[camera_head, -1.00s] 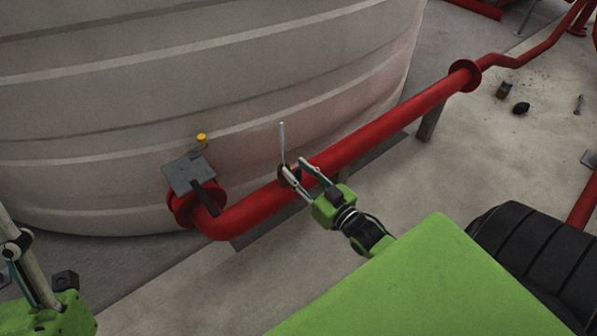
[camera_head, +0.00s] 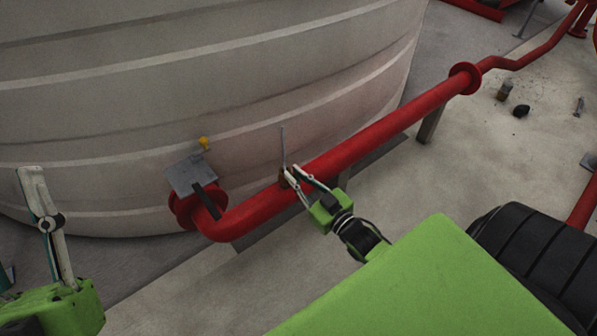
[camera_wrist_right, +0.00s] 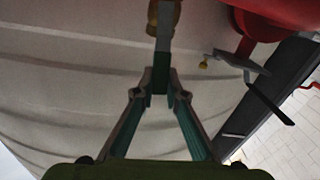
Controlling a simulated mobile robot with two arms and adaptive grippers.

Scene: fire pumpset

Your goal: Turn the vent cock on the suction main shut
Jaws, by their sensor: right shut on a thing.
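The red suction main (camera_head: 345,148) runs from a flanged elbow at the tank up to the right. The vent cock (camera_head: 283,180) is a small brownish fitting on the main, mostly hidden by my right gripper (camera_head: 290,172). A thin grey rod (camera_head: 282,146) stands upright there. In the right wrist view the cock's brass body (camera_wrist_right: 153,14) is at the top. A flat grey lever (camera_wrist_right: 163,45) runs down from it between my right fingertips (camera_wrist_right: 160,78), which are shut on it. My left gripper (camera_head: 45,220) is partly in view at the left, away from the main.
A pale ribbed tank (camera_head: 200,80) fills the back left. A grey plate (camera_head: 190,172) with a dark handle and a yellow knob (camera_head: 204,143) sits by the elbow flange. Small loose items (camera_head: 521,110) lie on the floor at right. Floor in front of the main is clear.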

